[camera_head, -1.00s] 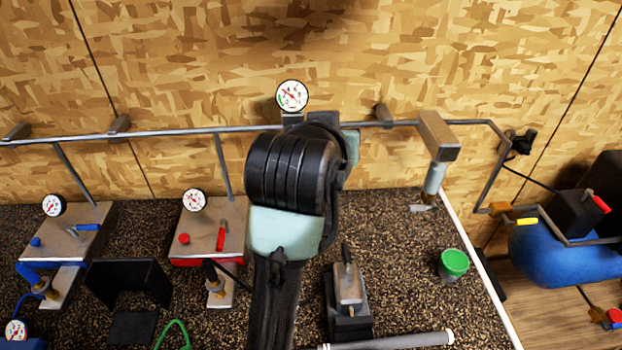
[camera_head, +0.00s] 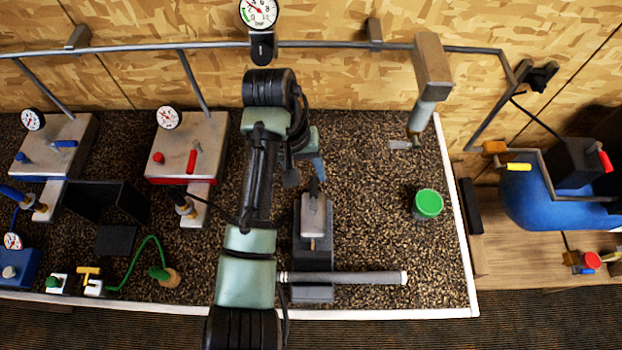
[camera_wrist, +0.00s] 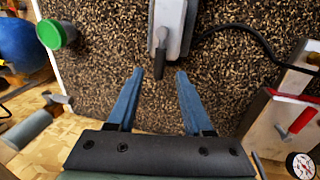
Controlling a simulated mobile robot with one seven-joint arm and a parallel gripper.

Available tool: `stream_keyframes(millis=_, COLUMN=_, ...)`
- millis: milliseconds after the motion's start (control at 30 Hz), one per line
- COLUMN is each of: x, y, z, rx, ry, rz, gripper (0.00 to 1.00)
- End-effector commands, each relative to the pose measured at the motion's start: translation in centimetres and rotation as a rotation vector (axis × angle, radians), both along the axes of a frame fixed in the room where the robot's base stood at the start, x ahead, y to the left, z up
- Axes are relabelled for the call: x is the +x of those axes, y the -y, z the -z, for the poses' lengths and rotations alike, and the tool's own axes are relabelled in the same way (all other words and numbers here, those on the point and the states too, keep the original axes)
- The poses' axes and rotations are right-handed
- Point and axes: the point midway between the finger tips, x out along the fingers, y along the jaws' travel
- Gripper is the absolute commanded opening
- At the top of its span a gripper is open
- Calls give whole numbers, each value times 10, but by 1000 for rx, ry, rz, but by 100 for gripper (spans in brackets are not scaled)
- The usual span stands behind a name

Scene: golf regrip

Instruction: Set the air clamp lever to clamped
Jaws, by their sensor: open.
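The block I take for the air clamp (camera_head: 313,216) is a grey metal body on a black base, standing on the speckled bench. Its short dark lever (camera_head: 314,188) rises from the back end. In the wrist view the clamp body (camera_wrist: 172,22) is at top centre, with the lever (camera_wrist: 160,58) pointing down the picture. My gripper (camera_wrist: 160,73) is open and empty, its two blue fingers apart. The lever tip shows in the gap between the fingertips; I cannot tell its depth or any contact. In the head view the arm partly hides the gripper.
A grey club grip (camera_head: 350,278) lies across the clamp's front. A green-lidded pot (camera_head: 428,204) stands right. A red-edged panel (camera_head: 187,147) with gauge and red lever is left. A pipe (camera_head: 330,45) runs along the wall. Bench between clamp and pot is clear.

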Motion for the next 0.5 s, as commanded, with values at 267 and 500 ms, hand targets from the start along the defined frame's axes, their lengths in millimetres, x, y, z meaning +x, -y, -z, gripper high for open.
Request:
stream_keyframes(millis=267, x=0, y=7, z=34, rx=1, ry=-1, rz=1, gripper=51)
stream_keyframes(millis=500, x=0, y=8, z=40, rx=1, ry=1, rz=1, gripper=51)
